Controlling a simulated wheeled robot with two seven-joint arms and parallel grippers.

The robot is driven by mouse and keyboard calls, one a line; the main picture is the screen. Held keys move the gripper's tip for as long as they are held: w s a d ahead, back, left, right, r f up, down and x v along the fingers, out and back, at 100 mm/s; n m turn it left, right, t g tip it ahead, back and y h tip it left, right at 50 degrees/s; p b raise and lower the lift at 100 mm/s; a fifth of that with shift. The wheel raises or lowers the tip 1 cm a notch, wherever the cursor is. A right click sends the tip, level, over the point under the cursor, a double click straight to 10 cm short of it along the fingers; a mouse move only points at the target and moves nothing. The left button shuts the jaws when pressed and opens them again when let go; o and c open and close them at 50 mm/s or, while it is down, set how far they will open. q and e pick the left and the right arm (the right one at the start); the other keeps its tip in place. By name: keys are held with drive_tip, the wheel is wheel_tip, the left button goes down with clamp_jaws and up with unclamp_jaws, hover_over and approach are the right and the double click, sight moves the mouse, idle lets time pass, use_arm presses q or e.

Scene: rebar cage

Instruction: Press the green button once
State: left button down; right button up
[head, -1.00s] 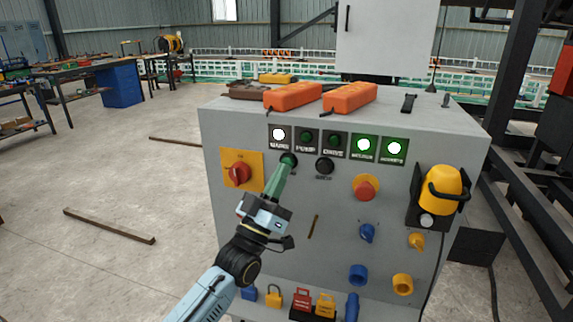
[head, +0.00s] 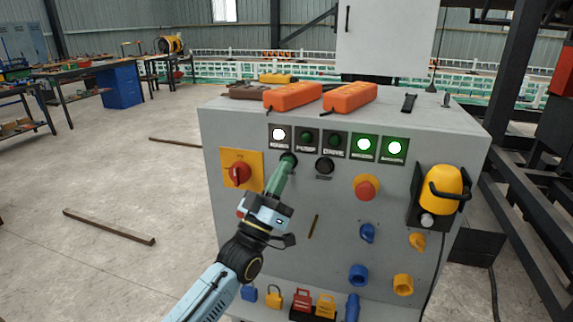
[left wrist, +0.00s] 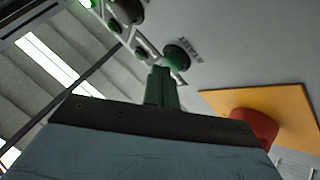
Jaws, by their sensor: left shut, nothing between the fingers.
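The green button (left wrist: 176,57) is a dark green round knob on the grey control cabinet's front face. In the head view it shows just above my fingertips (head: 289,157), below the row of indicator lamps. My left gripper (head: 286,166) is shut and empty, its green fingers pointing up at the button from below. In the left wrist view the gripper fingertips (left wrist: 162,72) lie just below and left of the button. I cannot tell whether they touch it. My right gripper is not in view.
A black button (head: 324,166) sits to the right. A red rotary switch (head: 238,173) on a yellow plate is to the left, and a red emergency stop (head: 366,188) is further right. Orange pendants (head: 292,95) lie on top of the cabinet (head: 330,270).

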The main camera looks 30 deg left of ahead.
use_arm(q)
drive_tip(key=shift+w+a, duration=0.1)
drive_tip(key=shift+w, duration=0.45)
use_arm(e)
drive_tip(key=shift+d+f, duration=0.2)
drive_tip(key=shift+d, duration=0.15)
use_arm(q)
drive_tip(key=shift+s, duration=0.1)
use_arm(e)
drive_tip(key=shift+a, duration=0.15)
use_arm(q)
drive_tip(key=shift+s+d+p, duration=0.25)
drive_tip(key=shift+s+p, duration=0.25)
drive_tip(key=shift+s, duration=0.6)
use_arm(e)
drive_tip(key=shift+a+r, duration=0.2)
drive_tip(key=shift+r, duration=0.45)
use_arm(q)
drive_tip(key=s+p, duration=0.1)
drive_tip(key=s, duration=0.1)
drive_tip(key=s+d+p, duration=0.1)
drive_tip(key=s, duration=0.2)
drive_tip(key=shift+d, duration=0.1)
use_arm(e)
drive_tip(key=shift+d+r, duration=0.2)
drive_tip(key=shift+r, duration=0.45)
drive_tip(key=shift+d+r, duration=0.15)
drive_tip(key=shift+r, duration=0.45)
